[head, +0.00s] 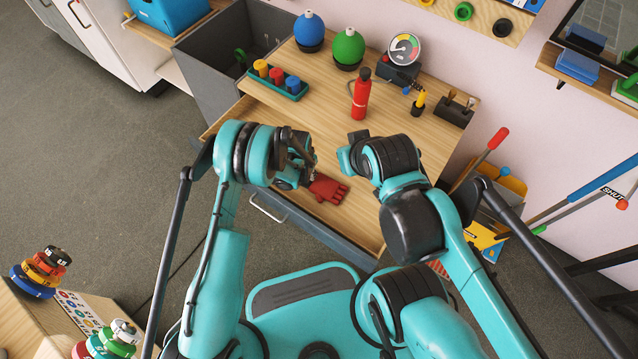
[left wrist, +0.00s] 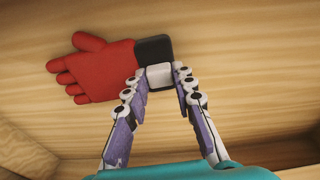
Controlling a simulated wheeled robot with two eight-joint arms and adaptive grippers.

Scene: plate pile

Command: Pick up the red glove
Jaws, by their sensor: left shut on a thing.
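The red glove (head: 328,189) is near the front edge of the wooden workbench, its fingers pointing right in the head view. In the left wrist view the red glove (left wrist: 97,72) has a black cuff with a pale end piece. My left gripper (head: 308,180) is shut on the cuff end, with a finger (left wrist: 160,82) on each side of the pale piece. I cannot tell whether the glove touches the wood below. My right gripper (head: 350,158) hangs above the bench, right of and behind the glove; its fingers are too unclear to judge.
A red bottle (head: 360,95) stands behind the grippers. A green tray (head: 275,80) of coloured cylinders is at left. Blue (head: 309,30) and green (head: 348,47) round items and a gauge (head: 404,48) stand at the back. A grey bin (head: 215,65) adjoins the bench.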

